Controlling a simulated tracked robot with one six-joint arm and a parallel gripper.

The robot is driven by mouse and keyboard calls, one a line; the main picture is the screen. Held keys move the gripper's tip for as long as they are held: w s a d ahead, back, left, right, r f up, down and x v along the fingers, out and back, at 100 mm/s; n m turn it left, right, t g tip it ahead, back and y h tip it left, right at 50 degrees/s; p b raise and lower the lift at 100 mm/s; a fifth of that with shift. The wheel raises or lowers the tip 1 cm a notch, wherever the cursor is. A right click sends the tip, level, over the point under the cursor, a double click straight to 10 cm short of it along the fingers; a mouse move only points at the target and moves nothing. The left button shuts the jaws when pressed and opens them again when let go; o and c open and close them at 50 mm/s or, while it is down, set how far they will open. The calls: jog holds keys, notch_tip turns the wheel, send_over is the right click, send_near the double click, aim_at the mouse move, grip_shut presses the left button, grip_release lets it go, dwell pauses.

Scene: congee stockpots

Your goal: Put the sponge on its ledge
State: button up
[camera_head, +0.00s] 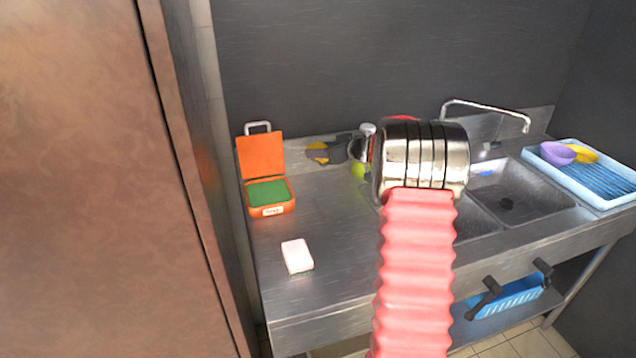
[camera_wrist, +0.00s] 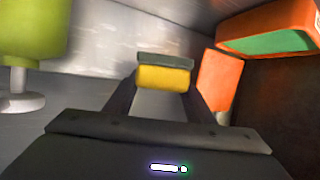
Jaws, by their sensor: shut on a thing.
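The sponge, yellow with a dark grey-green layer, shows in the wrist view (camera_wrist: 163,78) between my two fingers. My gripper (camera_wrist: 160,92) is shut on it. In the head view, my gripper (camera_head: 326,151) is near the back of the steel counter, right of the orange box, with the yellow of the sponge (camera_head: 316,153) at its tip. I cannot tell how high the sponge is above the counter. I cannot clearly make out the ledge; my arm hides part of the counter's back and the sink.
An open orange box (camera_head: 282,209) with a green inside stands at the counter's left. A pink-and-white block (camera_head: 297,256) lies in front of it. A lime-green thing (camera_head: 358,171) is near my gripper. A sink (camera_head: 515,195) and blue-white rack (camera_head: 600,198) with bowls are right. The front-left counter is mostly clear.

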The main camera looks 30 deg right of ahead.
jog(key=shift+d+f, duration=0.1)
send_over(322, 185)
jog(key=shift+f, duration=3)
jog(key=shift+f, duration=0.1)
jog(key=shift+f, duration=1.75)
jog(key=o, duration=1)
jog(key=shift+f, duration=0.1)
jog(key=v, duration=1.2)
jog(key=shift+s, duration=0.1)
